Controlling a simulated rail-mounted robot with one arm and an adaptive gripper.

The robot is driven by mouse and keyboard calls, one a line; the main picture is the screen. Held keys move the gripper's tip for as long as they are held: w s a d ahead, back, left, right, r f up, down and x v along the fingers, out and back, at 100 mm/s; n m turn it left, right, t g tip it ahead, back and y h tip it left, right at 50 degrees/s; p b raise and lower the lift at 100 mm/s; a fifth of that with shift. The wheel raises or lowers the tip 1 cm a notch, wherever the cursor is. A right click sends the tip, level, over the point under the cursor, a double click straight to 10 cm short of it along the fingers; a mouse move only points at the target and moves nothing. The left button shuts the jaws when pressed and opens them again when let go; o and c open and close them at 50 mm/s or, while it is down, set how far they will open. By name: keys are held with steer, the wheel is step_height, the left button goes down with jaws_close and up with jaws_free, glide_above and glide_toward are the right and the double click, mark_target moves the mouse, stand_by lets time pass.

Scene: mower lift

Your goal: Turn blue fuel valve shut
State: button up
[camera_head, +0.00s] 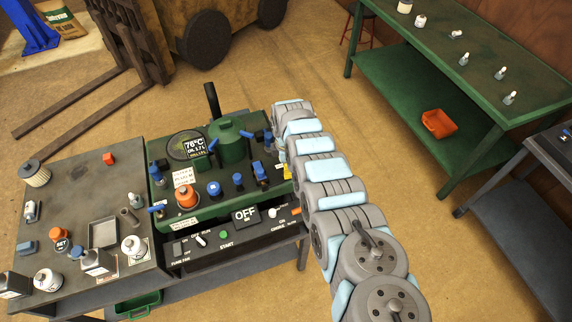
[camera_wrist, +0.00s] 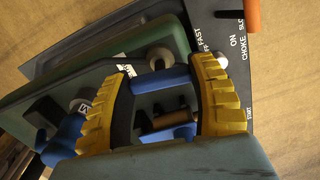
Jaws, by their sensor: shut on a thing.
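In the wrist view my gripper (camera_wrist: 163,78) has its two yellow ribbed fingers on either side of a blue bar-shaped handle (camera_wrist: 160,82), touching its ends. It is shut on this blue valve handle. The handle sits above the green engine deck. In the head view a small yellow part of my gripper (camera_head: 287,171) shows at the deck's right edge. My arm hides the rest of it and the held handle there. Which way the valve stands cannot be told.
Other blue handles and knobs (camera_head: 238,181) crowd the green deck, with a green tank (camera_head: 232,145) and an orange-red knob (camera_head: 186,196). The black control panel (camera_head: 190,250) is in front. A cluttered workbench (camera_head: 70,185) is left, a green bench (camera_head: 480,50) right. Open floor lies between.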

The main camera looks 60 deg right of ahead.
steer(key=m+p, duration=0.1)
steer(key=m, duration=0.2)
steer(key=shift+w, duration=0.1)
steer(key=m, duration=0.5)
steer(key=m+b, duration=0.1)
steer(key=m, duration=0.3)
steer(key=shift+f+b, duration=0.1)
steer(key=shift+b, duration=0.3)
steer(key=shift+m+b, duration=1)
steer(key=shift+m, duration=1.1)
steer(key=o, duration=1.2)
steer(key=shift+r, duration=0.25)
